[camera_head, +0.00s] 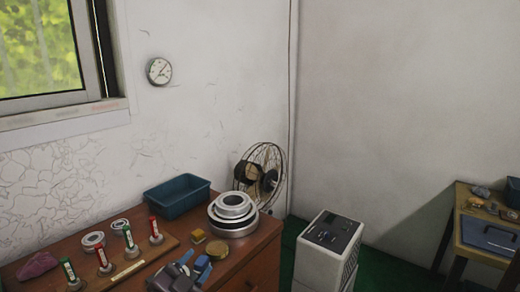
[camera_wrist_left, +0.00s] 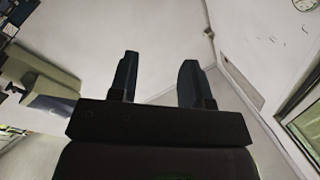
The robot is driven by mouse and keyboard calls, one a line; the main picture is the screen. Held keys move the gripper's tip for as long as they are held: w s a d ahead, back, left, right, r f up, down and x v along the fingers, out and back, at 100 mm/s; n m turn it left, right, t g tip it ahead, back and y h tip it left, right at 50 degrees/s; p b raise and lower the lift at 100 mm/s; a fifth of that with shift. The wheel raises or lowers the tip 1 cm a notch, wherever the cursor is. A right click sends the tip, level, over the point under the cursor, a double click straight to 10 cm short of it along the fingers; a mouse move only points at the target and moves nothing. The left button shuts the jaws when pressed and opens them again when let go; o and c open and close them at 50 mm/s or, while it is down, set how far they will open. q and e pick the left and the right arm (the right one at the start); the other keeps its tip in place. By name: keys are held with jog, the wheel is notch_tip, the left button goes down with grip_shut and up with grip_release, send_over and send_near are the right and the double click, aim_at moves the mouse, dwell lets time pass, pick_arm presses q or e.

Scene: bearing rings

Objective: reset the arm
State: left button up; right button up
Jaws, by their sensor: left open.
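My left gripper (camera_head: 188,268) shows at the bottom of the head view, over the front of the wooden desk. Its two dark fingers (camera_wrist_left: 158,80) stand apart in the left wrist view, with nothing between them but wall and ceiling. A stack of silver bearing rings (camera_head: 233,210) sits on the desk to the right of and behind the gripper. Two smaller rings (camera_head: 93,240) (camera_head: 120,226) lie at the back left. Upright posts with red and green labels (camera_head: 128,240) stand on a wooden board (camera_head: 127,270). My right gripper is in neither view.
A blue bin (camera_head: 177,196) and a fan (camera_head: 260,175) stand towards the desk's back. A white cabinet (camera_head: 325,250) stands right of the desk; a second table (camera_head: 480,240) is far right.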

pick_arm(q)
jog(key=s+a+f+n+g+y, duration=0.3)
jog(key=s+a+f+n+y, duration=0.1)
jog(key=s+f, duration=0.8)
jog(key=s+a+f+n+g+y, duration=0.3)
jog(key=s+a+f+n, duration=0.4)
jog(key=s+f, duration=0.5)
jog(key=s+a, duration=0.2)
jog(key=shift+s+y, duration=0.4)
